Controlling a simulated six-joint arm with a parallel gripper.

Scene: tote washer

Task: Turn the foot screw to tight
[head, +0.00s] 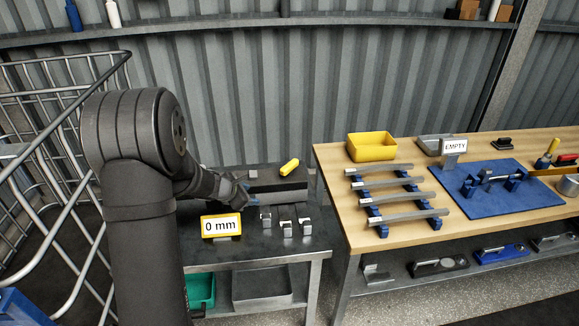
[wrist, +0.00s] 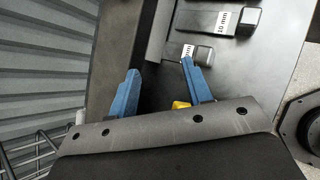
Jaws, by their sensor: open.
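I cannot make out a foot screw for certain in either view. My gripper (head: 246,189) is over the dark bench at left in the head view. In the wrist view its two blue fingers stand apart with dark bench surface between them, so my gripper (wrist: 162,82) is open and empty. A small yellow thing (wrist: 181,104) shows beside the base of the right finger; most of it is hidden. The tip of the right finger overlaps a small labelled block (wrist: 203,54); I cannot tell whether they touch.
A sign (head: 221,226) reading "0 mm" and several small metal blocks (head: 286,228) stand along the dark bench's front. A yellow cylinder (head: 290,166) lies behind. The wooden bench (head: 335,185) at right holds a yellow bin (head: 371,147), several rods and a blue mat (head: 545,202).

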